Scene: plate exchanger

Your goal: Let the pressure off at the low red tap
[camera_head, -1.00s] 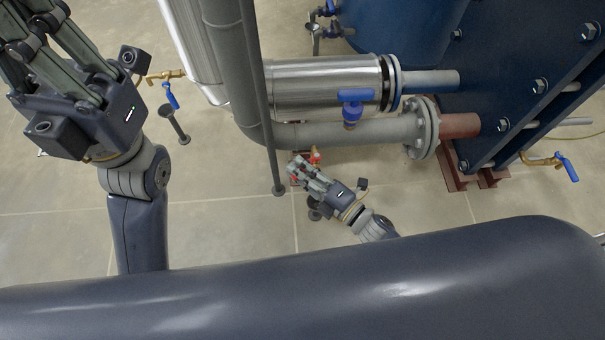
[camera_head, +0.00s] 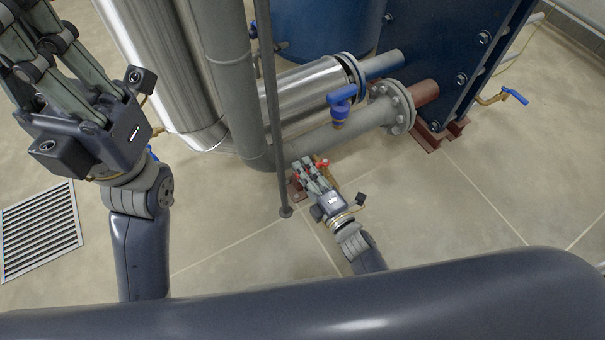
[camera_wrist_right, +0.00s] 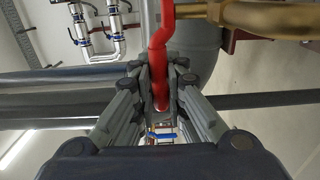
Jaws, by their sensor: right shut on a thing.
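The low red tap (camera_head: 323,163) is a small red handle on a brass fitting near the floor, below the grey pipe. In the right wrist view its red lever (camera_wrist_right: 160,35) runs down between my fingers, beside a brass pipe (camera_wrist_right: 270,17). My right gripper (camera_head: 304,168) reaches down at the tap. In the wrist view the right gripper (camera_wrist_right: 160,92) is shut on the red lever, with fingers on both sides. My left gripper (camera_head: 40,50) is raised at the upper left, away from the tap. Its fingertips run out of the picture.
A thin grey post (camera_head: 272,110) stands left of my right gripper. The blue plate exchanger (camera_head: 440,60) is at the upper right. A floor grate (camera_head: 40,232) lies at left. Open floor lies at right.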

